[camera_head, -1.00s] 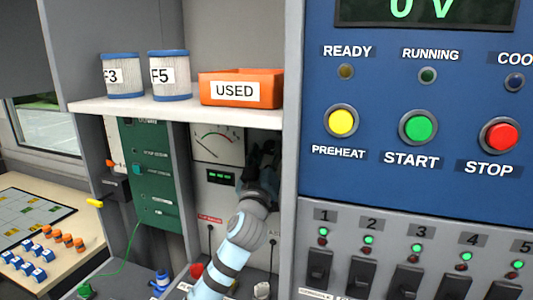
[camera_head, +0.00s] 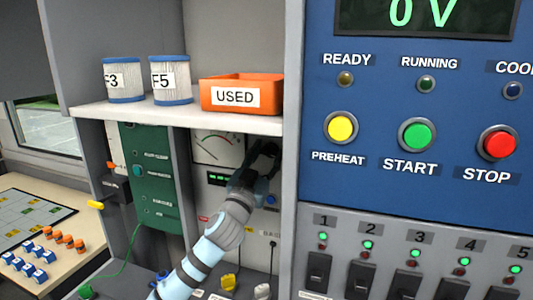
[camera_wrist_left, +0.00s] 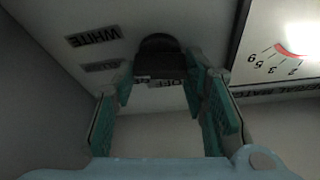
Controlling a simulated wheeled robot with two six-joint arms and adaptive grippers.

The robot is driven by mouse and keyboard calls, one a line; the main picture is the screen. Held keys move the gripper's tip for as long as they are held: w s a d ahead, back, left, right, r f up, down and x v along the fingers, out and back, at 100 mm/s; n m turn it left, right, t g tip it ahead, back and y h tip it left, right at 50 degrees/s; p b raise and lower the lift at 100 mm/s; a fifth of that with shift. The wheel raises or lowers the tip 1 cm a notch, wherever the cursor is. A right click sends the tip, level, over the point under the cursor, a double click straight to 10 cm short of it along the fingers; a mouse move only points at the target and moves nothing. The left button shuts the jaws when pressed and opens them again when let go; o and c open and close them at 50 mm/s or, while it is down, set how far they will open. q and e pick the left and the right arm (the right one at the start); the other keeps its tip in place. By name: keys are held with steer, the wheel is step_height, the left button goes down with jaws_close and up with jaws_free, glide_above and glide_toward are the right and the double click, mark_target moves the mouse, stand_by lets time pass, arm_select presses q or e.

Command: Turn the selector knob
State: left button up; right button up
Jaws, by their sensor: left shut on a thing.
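The selector knob (camera_wrist_left: 158,52) is a dark rounded knob on a pale panel in the left wrist view. In the head view the left gripper (camera_head: 266,152) is at the grey panel in the niche, right of the dial meter (camera_head: 216,146). The knob is hidden there by the gripper and shadow. My right gripper is not in view.
A shelf (camera_head: 180,112) runs just above the left gripper, carrying an orange USED bin (camera_head: 241,93) and two filter cans. The blue control panel (camera_head: 420,180) and its cabinet side wall stand close on the right. A green panel (camera_head: 152,175) is on the left.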

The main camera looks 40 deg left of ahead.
arm_select(q)
steer(key=shift+m+h+p, duration=0.7)
steer(key=shift+m+h, duration=0.1)
steer(key=shift+m, duration=0.65)
steer(key=shift+m+h+p, duration=0.7)
steer(key=shift+m+h, duration=0.1)
steer(key=shift+m, duration=0.65)
steer(key=o, duration=1.2)
steer(key=shift+c, duration=0.2)
steer(key=shift+f, duration=0.1)
steer(key=shift+s+f, duration=0.15)
steer(key=shift+s, duration=0.2)
steer(key=v, duration=1.1)
steer(key=shift+d, duration=0.2)
